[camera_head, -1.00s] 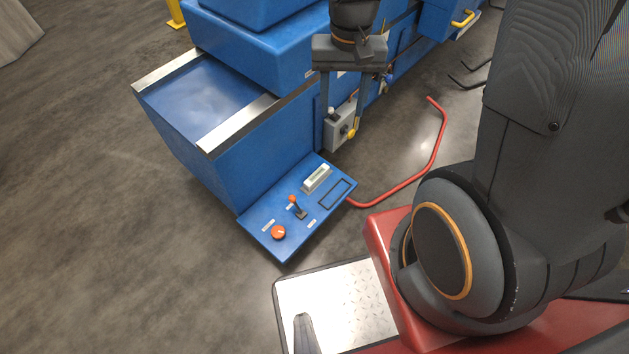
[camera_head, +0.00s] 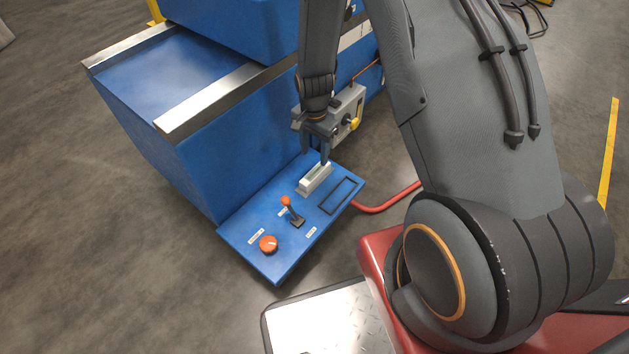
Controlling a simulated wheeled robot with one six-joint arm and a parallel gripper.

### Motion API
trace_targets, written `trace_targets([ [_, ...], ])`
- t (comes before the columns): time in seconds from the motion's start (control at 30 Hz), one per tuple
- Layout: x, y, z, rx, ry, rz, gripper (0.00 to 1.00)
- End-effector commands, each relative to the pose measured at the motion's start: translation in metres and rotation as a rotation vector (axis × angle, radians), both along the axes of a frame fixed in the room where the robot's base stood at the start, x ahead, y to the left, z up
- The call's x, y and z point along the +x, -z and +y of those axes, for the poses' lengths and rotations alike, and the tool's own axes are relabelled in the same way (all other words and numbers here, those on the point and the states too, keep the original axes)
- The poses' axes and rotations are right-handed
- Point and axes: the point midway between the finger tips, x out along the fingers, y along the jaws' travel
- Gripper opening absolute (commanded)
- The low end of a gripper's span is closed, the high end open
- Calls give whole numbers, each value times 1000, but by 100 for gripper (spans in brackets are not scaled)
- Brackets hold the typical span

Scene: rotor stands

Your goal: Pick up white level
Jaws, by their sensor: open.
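The white level (camera_head: 314,180) is a small pale block with a long slot or vial window in its top. It rests on the sloping blue control panel (camera_head: 256,216), near its upper edge. My gripper (camera_head: 316,157) points down just above and behind the level's far end. Its dark fingers are apart, with nothing seen between them. One fingertip overlaps the level's far end in the picture, and I cannot tell whether they touch.
On the panel are an orange-tipped lever (camera_head: 291,212), an orange knob (camera_head: 268,244) and a black rectangular outline (camera_head: 338,195). A grey box with a yellow knob (camera_head: 348,108) is close behind my gripper.

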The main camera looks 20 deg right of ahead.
Motion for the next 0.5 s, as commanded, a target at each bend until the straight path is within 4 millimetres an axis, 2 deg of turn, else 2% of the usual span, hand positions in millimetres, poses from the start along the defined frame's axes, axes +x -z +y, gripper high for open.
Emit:
trace_targets([
  [0.03,3,11,0,0,11,0,48],
  [0.3,4,39,0,-1,25,1,48],
  [0.5,4,52,-1,0,25,0,48],
])
